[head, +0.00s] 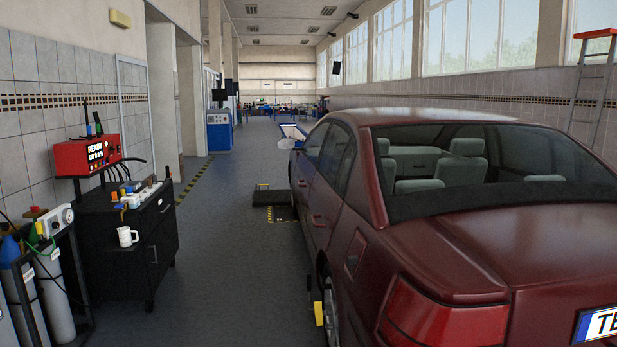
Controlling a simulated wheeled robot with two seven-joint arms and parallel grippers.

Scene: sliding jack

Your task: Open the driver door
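A dark red sedan (470,240) fills the right side of the head view, seen from behind and to its left. Its left flank faces the aisle. The front left door (312,150) is far along that flank, seen at a steep angle, and looks shut. The rear left door (325,200) is nearer and also looks shut. A handle (317,219) shows on the rear door; the front door's handle is too small to make out clearly. Neither of my grippers is in view.
The grey floor aisle (225,260) left of the car is clear. A low dark block (272,197) lies beside the car. A yellow piece (318,313) is near the rear wheel.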

